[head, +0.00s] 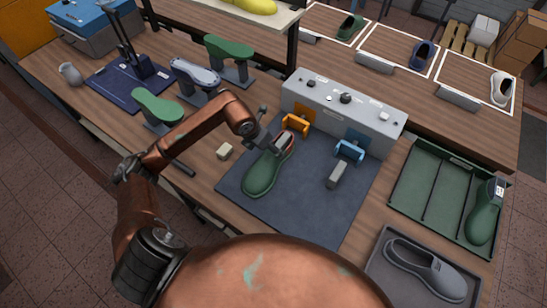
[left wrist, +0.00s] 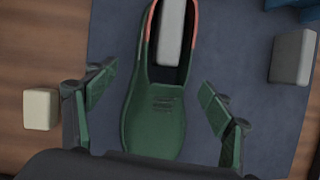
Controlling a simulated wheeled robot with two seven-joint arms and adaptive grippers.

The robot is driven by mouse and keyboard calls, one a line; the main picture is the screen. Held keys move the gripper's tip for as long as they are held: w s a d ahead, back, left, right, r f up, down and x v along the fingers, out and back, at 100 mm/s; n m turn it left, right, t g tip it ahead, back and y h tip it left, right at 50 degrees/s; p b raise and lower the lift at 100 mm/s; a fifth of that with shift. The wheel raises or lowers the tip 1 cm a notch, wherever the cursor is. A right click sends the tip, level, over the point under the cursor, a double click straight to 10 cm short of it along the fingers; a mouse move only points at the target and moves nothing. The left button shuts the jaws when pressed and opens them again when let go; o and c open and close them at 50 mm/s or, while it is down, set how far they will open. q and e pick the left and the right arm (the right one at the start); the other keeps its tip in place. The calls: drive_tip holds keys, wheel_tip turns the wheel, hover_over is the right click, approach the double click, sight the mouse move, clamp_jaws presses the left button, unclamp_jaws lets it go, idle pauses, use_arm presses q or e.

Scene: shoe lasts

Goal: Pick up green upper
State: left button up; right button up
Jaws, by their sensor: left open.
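The green upper (head: 262,176) lies on the dark mat, toe toward the front left, heel toward the orange bracket. In the left wrist view the green upper (left wrist: 153,118) has its toe low and reddish edges at its opening, with a grey block (left wrist: 171,30) inside it. My left gripper (head: 270,146) is over the opening end of the upper. In the left wrist view its two fingers (left wrist: 157,102) are open, one on each side of the upper, with gaps between. It holds nothing. My right gripper is not in view.
An orange bracket (head: 296,123) and a blue bracket (head: 350,150) stand before a grey control box (head: 345,110). A grey post (head: 337,175) stands on the mat. A cream block (head: 225,151) sits left of the upper. A green tray (head: 420,185) is at right.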

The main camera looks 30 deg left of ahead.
sight(274, 158)
use_arm(q)
drive_tip(key=x, duration=0.5)
drive_tip(key=shift+d+f, duration=0.15)
drive_tip(key=shift+f, duration=0.15)
drive_tip(key=shift+c, duration=0.6)
drive_tip(key=c, duration=1.3)
